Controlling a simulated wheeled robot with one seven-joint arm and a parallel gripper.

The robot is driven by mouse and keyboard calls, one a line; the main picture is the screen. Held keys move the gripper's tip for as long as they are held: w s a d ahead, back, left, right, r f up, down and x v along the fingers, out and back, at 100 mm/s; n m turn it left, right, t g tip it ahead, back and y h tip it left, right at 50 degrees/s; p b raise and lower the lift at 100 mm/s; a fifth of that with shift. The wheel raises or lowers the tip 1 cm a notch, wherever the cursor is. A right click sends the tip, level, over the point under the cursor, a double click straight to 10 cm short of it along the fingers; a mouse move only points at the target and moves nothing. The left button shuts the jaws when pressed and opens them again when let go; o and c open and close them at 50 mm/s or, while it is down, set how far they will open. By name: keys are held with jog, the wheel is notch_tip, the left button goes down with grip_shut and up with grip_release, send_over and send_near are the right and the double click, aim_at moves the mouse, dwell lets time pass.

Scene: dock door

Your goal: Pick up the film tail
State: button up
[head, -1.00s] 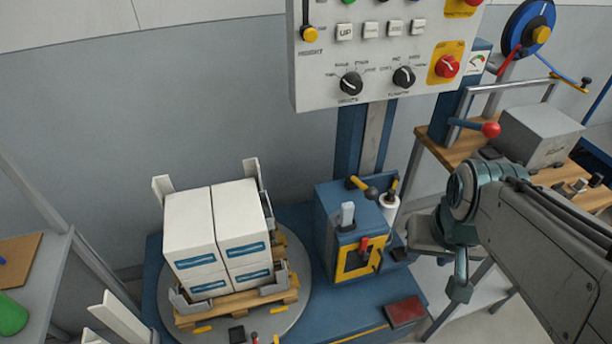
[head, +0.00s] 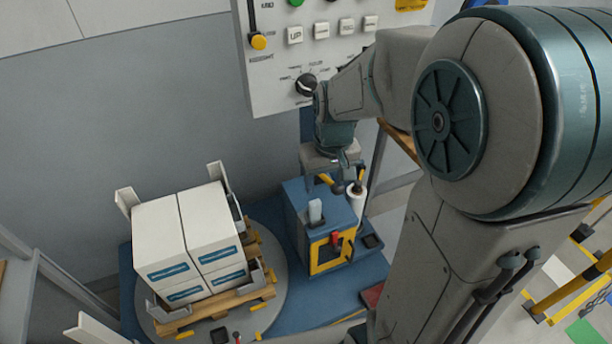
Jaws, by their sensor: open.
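A small pale upright piece (head: 316,212), which looks like the film tail, stands on top of the blue box-shaped unit (head: 292,205) with the yellow-framed front. A white film roll (head: 356,197) stands upright at that unit's back right. My gripper (head: 328,178) points down above the back of the unit, a little above and behind the pale piece. It is open, and nothing shows between its fingers. The fingertips are small in this view, so the exact gap to the pale piece cannot be told.
White boxes (head: 183,238) sit on a wooden pallet (head: 215,309) on the grey turntable (head: 275,300), left of the unit. A control panel (head: 270,75) hangs above. My arm covers much of the right side.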

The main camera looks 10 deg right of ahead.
jog(key=n+g+p, duration=0.1)
jog(key=p, duration=0.1)
send_over(315, 202)
notch_tip(315, 202, down, 5)
jog(key=f, duration=0.8)
jog(key=shift+s+d+f+p, duration=0.2)
jog(key=shift+d+f+p, duration=0.15)
jog(key=shift+f+p, duration=0.05)
jog(key=shift+w+a+f+p, duration=0.1)
jog(key=shift+f+p, duration=0.15)
jog(key=shift+f, duration=0.65)
jog(key=shift+a+f+p, duration=0.15)
jog(key=shift+f+p, duration=0.05)
jog(key=shift+f, duration=0.65)
jog(key=shift+w+a+f+p, duration=0.1)
jog(key=shift+f+p, duration=0.15)
jog(key=shift+f, duration=0.65)
jog(key=c, duration=1)
